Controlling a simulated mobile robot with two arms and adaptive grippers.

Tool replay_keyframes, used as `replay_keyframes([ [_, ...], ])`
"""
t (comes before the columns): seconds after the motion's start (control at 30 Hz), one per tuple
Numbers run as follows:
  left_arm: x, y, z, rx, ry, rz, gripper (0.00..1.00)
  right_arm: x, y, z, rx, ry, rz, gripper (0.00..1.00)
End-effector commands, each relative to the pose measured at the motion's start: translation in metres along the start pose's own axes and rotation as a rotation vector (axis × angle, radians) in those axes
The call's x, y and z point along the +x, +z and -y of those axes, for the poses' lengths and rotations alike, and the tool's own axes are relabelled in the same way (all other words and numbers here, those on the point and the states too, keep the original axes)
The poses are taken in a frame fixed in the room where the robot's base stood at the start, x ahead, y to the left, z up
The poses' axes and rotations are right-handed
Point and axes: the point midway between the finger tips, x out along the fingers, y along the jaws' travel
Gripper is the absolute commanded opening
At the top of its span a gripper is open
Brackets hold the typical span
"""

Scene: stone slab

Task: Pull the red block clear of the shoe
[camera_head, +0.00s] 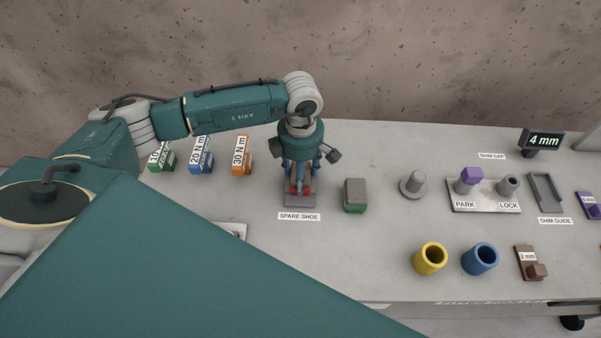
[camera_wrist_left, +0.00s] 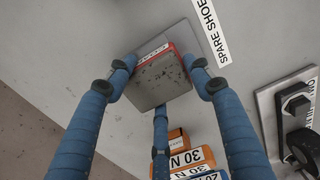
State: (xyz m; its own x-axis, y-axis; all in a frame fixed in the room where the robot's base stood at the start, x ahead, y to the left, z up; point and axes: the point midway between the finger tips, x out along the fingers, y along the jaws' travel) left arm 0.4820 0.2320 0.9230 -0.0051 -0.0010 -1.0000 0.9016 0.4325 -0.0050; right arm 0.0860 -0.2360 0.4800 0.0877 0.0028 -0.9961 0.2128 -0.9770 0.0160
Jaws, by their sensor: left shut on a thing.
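My left gripper (camera_head: 300,180) points down over the plate labelled SPARE SHOE (camera_head: 300,203). Its blue fingers are shut on the red block (camera_head: 306,190), which shows only in small red patches between them. In the left wrist view the fingers (camera_wrist_left: 160,78) surround the block; its red edge (camera_wrist_left: 172,47) carries a white label. A grey speckled square face (camera_wrist_left: 160,80) covers the side towards the camera. The grey plate (camera_wrist_left: 196,45) lies behind it. I cannot tell whether the block touches the plate. My right gripper is out of view.
A green block with a grey top (camera_head: 355,194) stands close on the right. An orange 30 N m block (camera_head: 242,158) and a blue 20 N m block (camera_head: 201,158) stand left.

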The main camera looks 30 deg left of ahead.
Motion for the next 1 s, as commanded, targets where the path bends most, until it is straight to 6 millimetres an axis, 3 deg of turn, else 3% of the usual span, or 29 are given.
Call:
replay_keyframes([
  [0.07, -0.003, 0.000, -0.004, -0.005, 0.016, 0.003, 0.16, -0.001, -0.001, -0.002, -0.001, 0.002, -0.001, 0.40],
  [1.0, -0.001, 0.000, 0.037, -0.002, 0.007, 0.001, 0.16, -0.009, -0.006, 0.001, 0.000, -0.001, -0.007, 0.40],
])
